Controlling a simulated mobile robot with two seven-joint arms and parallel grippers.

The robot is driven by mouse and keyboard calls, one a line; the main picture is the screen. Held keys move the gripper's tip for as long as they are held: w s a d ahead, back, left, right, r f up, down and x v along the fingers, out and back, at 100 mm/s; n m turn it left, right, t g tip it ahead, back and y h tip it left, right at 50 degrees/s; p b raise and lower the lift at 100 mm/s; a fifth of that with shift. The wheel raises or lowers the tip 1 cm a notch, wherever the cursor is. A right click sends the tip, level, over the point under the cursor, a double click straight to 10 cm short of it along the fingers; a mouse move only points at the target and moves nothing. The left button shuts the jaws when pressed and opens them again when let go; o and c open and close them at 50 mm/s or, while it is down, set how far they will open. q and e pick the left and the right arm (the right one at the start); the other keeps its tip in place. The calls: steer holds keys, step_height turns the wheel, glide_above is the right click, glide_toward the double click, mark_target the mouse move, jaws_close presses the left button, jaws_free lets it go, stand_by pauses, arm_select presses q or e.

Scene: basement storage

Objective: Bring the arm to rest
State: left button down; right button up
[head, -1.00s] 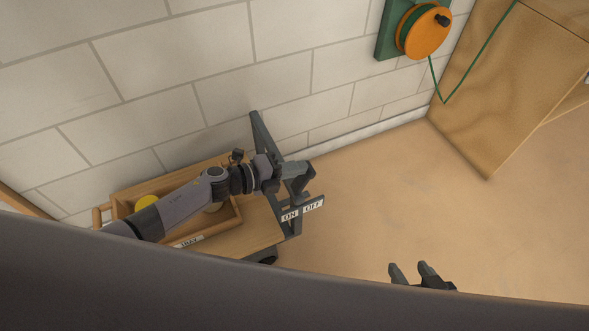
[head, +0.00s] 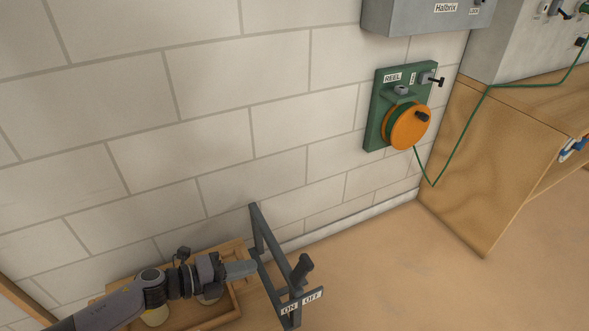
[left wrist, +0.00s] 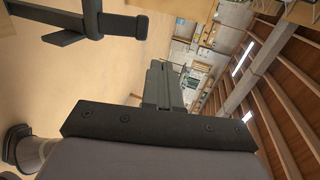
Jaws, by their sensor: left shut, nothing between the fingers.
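My left arm comes in from the lower left in the head view. Its gripper (head: 241,269) is shut and empty, pointing right, above the wooden tray and just left of a dark metal frame. In the left wrist view the closed fingers (left wrist: 165,85) show in the middle with nothing between them. The dark frame (head: 264,243) carries a black handle (head: 301,272) and ON and OFF labels (head: 301,301). In the head view I cannot tell whether the gripper touches the frame. My right gripper is not in view.
A wooden tray (head: 236,250) with round pale items lies under my left arm by the block wall (head: 150,140). The floor (head: 390,270) at right is clear.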

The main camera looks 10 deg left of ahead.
arm_select(q)
steer(key=s+a+f+n+t+y, duration=0.1)
steer(key=s+n+y, duration=0.55)
steer(key=n, duration=0.75)
steer(key=s+a+n+t+y, duration=0.1)
steer(key=s+n+y, duration=0.2)
steer(key=s+n, duration=0.85)
step_height(320, 180, up, 10)
steer(key=w+a+n+p, duration=0.1)
steer(key=p, duration=1.2)
steer(key=shift+w+a+f, duration=0.15)
steer(key=shift+a+f, duration=0.1)
steer(key=shift+y, duration=0.25)
